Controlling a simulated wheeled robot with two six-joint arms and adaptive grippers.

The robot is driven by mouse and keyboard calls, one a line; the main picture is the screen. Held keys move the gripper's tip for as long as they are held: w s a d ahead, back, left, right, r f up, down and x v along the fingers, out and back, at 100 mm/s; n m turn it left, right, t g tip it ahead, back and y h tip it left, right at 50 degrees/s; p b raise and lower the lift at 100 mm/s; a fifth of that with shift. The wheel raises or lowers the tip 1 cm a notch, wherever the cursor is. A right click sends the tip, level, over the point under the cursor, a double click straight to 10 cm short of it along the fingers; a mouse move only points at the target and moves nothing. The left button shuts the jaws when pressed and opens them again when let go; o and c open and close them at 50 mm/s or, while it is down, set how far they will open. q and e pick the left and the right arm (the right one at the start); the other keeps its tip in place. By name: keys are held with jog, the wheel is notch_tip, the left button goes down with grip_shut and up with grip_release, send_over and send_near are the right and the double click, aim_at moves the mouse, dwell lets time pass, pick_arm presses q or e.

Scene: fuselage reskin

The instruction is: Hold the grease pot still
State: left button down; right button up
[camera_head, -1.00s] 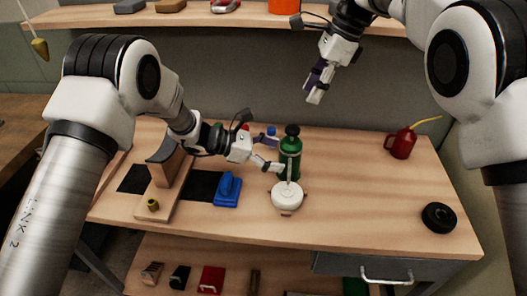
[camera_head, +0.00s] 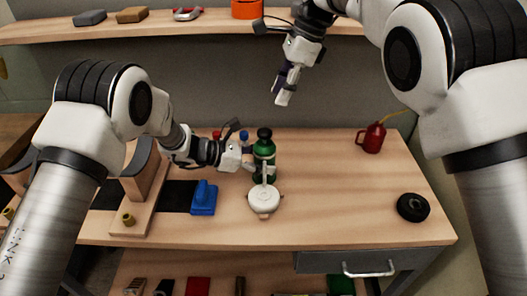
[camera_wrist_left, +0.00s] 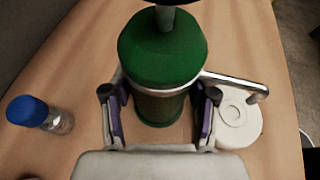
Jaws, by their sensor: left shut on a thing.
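The grease pot, which I take to be the green container (camera_head: 264,152) with a black knob on top, stands upright on the bench. In the left wrist view it is the green cylinder (camera_wrist_left: 160,60) in the middle. My left gripper (camera_head: 250,165) comes at it from the left. In the wrist view my left gripper's fingers (camera_wrist_left: 160,118) sit on both sides of it, shut on it. A metal bar reaches from it toward a white round piece (camera_head: 264,199) just in front. My right gripper (camera_head: 283,92) hangs above and behind it, away from the bench. Its opening is unclear.
A blue tool (camera_head: 204,198) and a wooden stand (camera_head: 138,205) are left of the pot. A blue-capped bottle (camera_wrist_left: 40,113) stands close by. A red oil can (camera_head: 371,138) and black roll (camera_head: 413,207) are at the right. The bench between is clear.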

aim_at(267, 131)
grip_shut()
jog(key=shift+s+a+f+n+t+y, duration=0.1)
jog(key=shift+a+f+n+y, duration=0.7)
jog(key=shift+n, duration=4.95)
jog(key=shift+s+a+f+n+t+y, duration=0.2)
jog(key=shift+f+n, duration=1.15)
jog(key=shift+n, duration=4.35)
jog(key=shift+a+f+n+y, duration=0.5)
jog(key=shift+f+n, duration=0.6)
jog(key=shift+n, duration=4.65)
